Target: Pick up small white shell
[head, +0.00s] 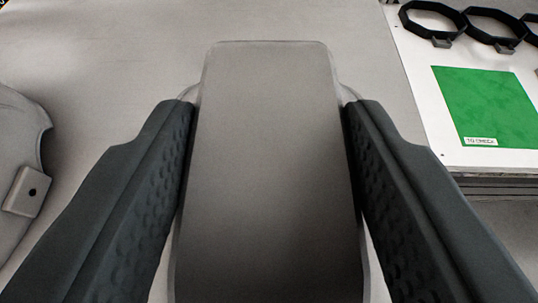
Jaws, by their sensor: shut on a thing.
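My gripper (268,105) is in the lower middle of the head view, with one dark textured finger on each side. It is shut on a piece with a broad, flat grey face (266,150), which I take to be the small white shell. The face looks grey in shadow, with rounded corners and a thin paler rim. Both fingers press against its sides. The piece fills the gap between the fingers and hides what is below it. I cannot tell how far it is above the surface.
A larger pale grey curved shell (18,150) with a small holed block (27,190) lies at the left edge. At the right is a white board (412,70) with a green "TO CHECK" patch (485,105) and black ring holders (435,22). The grey surface (120,60) at upper left is clear.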

